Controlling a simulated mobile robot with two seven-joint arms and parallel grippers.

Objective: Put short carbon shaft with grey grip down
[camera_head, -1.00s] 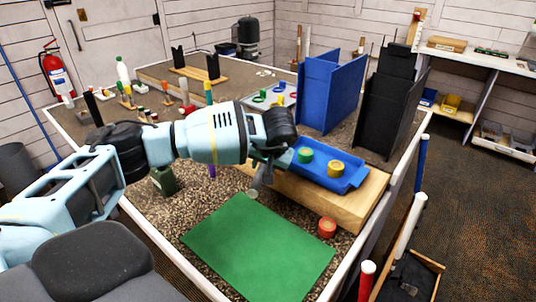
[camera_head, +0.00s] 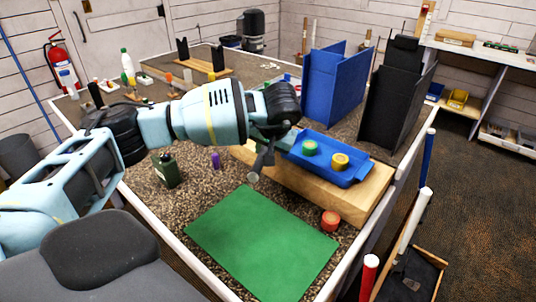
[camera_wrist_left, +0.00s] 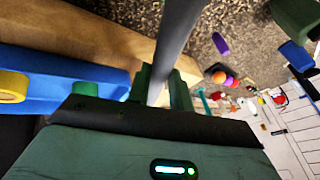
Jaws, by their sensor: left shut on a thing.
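My left gripper (camera_head: 270,146) is shut on the short shaft with grey grip (camera_head: 262,160). It holds it above the table, between the green mat (camera_head: 262,243) and the blue tray (camera_head: 350,178). In the head view only a short dark length and its pale round end show, hanging down near the mat's far corner; the rest is hidden by the gripper and arm. In the left wrist view the shaft (camera_wrist_left: 178,35) shows as a thick dark grey rod running up from between the fingers. My right gripper is not in view.
The blue tray holds green and yellow rolls of tape and rests on a wooden block (camera_head: 345,205). A red roll (camera_head: 330,221) sits by the mat. Blue (camera_head: 335,85) and black (camera_head: 395,110) stands rise behind. The mat is clear.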

